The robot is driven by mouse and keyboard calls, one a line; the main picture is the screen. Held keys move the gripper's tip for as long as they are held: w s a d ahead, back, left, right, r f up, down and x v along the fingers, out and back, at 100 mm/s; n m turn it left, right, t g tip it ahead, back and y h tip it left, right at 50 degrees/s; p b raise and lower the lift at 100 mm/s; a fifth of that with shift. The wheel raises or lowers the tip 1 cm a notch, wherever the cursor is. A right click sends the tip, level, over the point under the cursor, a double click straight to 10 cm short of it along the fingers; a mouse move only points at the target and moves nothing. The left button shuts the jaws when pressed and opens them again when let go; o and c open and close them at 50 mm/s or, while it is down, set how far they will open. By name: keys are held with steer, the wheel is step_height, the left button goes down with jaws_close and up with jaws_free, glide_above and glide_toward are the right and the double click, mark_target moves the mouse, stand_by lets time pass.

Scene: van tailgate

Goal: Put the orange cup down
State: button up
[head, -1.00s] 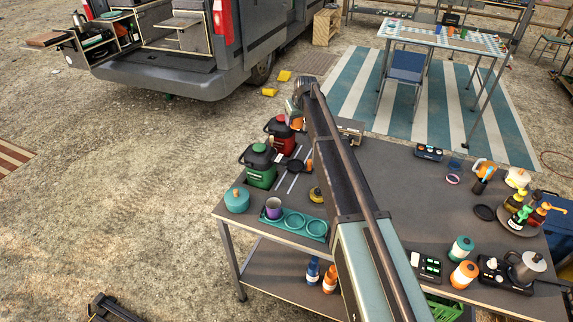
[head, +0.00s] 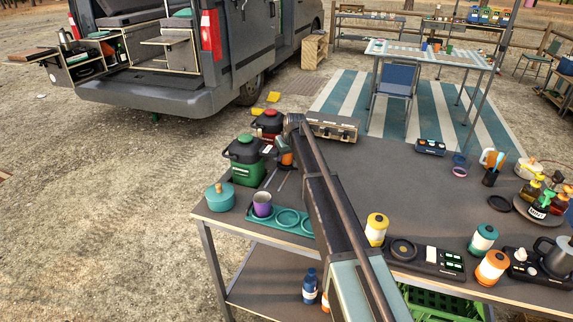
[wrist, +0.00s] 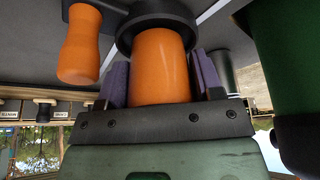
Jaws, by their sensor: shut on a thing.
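The orange cup (wrist: 160,65) fills the middle of the wrist view, between the purple pads of my gripper (wrist: 160,80). My gripper is shut on it. In the head view the cup (head: 285,158) is small, at the end of my arm and just right of the green canister. A black round thing (wrist: 157,14) shows right by the cup's far end in the wrist view, with an orange handle (wrist: 78,45) to its left. I cannot tell whether the cup touches it or the table.
The green canister (head: 244,165) and red canister (head: 268,123) stand close by the gripper. A teal pot (head: 220,196), purple cup (head: 262,204) and teal holder (head: 288,217) are nearer the front edge.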

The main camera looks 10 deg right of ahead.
steer(key=shift+f, duration=0.25)
steer(key=o, duration=1)
steer(key=shift+r, duration=0.1)
steer(key=p+v, duration=1.2)
steer(key=v, duration=0.1)
steer(key=s+m+g, duration=0.1)
steer(key=s, duration=1.3)
steer(key=s+a+f+m+g, duration=0.1)
steer(key=s, duration=1.3)
steer(key=s+f+m+g+h, duration=0.1)
steer(key=s+g, duration=0.1)
steer(key=s, duration=1.2)
steer(key=shift+a, duration=0.15)
